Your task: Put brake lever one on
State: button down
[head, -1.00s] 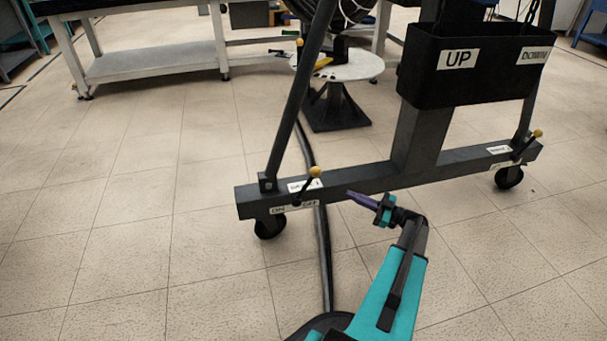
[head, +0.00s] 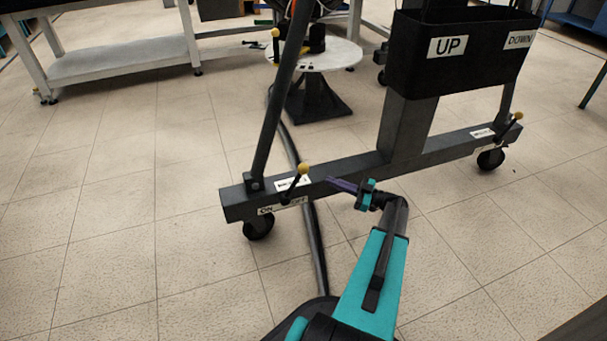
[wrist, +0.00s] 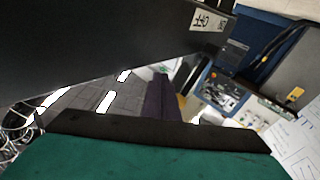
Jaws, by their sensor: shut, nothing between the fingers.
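Brake lever one, a dark rod with a yellow knob (head: 303,169), stands on the left end of the grey frame beam in the head view. Its knob leans to the right, above the OFF side of the ON/OFF label (head: 266,210). My gripper (head: 330,182) has purple fingers, shut and empty. They point left, just right of the knob, and look apart from it. In the wrist view my gripper's purple fingers (wrist: 160,88) show in the middle; I cannot make out the lever there.
The grey beam (head: 350,172) runs across on castors. A second yellow-knobbed lever (head: 518,116) is at its right end. A black box (head: 465,60) marked UP and DOWN hangs above. A round white table (head: 335,55) stands behind. The tiled floor at left is clear.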

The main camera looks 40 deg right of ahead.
aim_at(294, 184)
jog(key=shift+w+a+r, duration=0.1)
jog(key=shift+a, duration=0.05)
jog(key=w+a+r, duration=0.2)
jog(key=a+r, duration=0.2)
jog(key=a, duration=0.2)
jog(key=shift+w+a+r, duration=0.2)
jog(key=shift+a+r, duration=0.15)
jog(key=shift+r, duration=0.05)
jog(key=shift+w+a+r+p, duration=0.1)
jog(key=shift+a+r+p, duration=0.05)
jog(key=shift+p, duration=0.15)
dwell(2.0)
jog(key=shift+w+a+r, duration=0.15)
dwell(0.4)
